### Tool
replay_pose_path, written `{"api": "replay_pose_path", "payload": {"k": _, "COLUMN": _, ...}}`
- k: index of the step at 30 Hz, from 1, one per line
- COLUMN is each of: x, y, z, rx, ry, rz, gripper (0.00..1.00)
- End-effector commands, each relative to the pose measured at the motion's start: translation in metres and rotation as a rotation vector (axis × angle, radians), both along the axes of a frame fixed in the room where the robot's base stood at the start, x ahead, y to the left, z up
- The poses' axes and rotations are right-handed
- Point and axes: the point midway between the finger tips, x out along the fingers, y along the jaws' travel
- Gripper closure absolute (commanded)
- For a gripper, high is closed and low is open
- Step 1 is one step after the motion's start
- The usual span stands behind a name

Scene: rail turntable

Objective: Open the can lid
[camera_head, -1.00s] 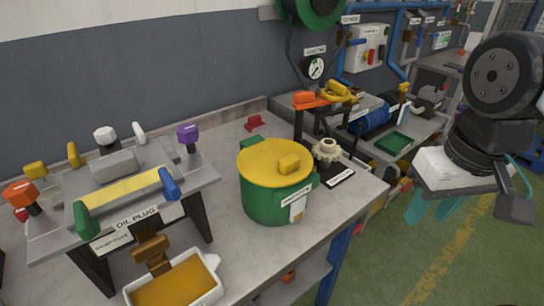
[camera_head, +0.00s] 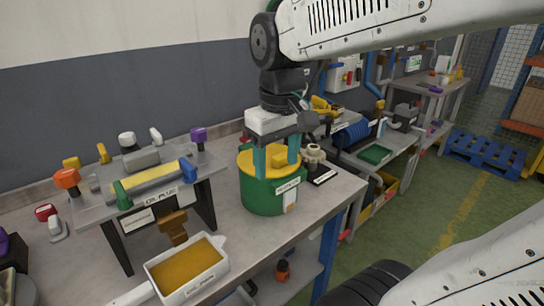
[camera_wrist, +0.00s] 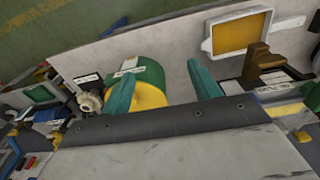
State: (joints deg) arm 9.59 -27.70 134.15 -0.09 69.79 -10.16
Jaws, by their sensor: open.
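The can (camera_head: 265,198) is a green drum on the workbench with a white label on its front. Its yellow lid (camera_head: 250,161) is on top, with a raised yellow block handle (camera_head: 279,159). My gripper (camera_head: 277,172) is above the lid with its two teal fingers apart and pointing down. In the head view the fingers appear on either side of the handle; contact cannot be told. In the wrist view, the can (camera_wrist: 150,75) and yellow lid (camera_wrist: 150,97) show between the fingers (camera_wrist: 165,85), partly covered by the left one. The handle is hidden there.
Left of the can stands a grey oil-plug fixture (camera_head: 150,185) with coloured knobs. In front of it is a white tray (camera_head: 222,264) of amber fluid. A cream gear part (camera_head: 314,155) stands close on the can's right.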

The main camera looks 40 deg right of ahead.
Motion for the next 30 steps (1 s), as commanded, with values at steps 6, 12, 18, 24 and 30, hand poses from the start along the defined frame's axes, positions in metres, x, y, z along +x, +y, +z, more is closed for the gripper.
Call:
{"api": "replay_pose_path", "payload": {"k": 6, "x": 0.074, "y": -0.063, "z": 0.004, "rx": 0.006, "ry": 0.047, "rz": 0.006, "gripper": 0.38}}
{"api": "replay_pose_path", "payload": {"k": 12, "x": 0.104, "y": -0.097, "z": -0.001, "rx": 0.011, "ry": 0.063, "rz": 0.019, "gripper": 0.38}}
{"api": "replay_pose_path", "payload": {"k": 18, "x": 0.109, "y": -0.102, "z": -0.019, "rx": 0.013, "ry": 0.067, "rz": 0.024, "gripper": 0.38}}
{"api": "replay_pose_path", "payload": {"k": 24, "x": 0.108, "y": -0.101, "z": -0.052, "rx": 0.013, "ry": 0.067, "rz": 0.024, "gripper": 0.38}}
{"api": "replay_pose_path", "payload": {"k": 30, "x": 0.109, "y": -0.101, "z": -0.074, "rx": 0.012, "ry": 0.065, "rz": 0.024, "gripper": 0.38}}
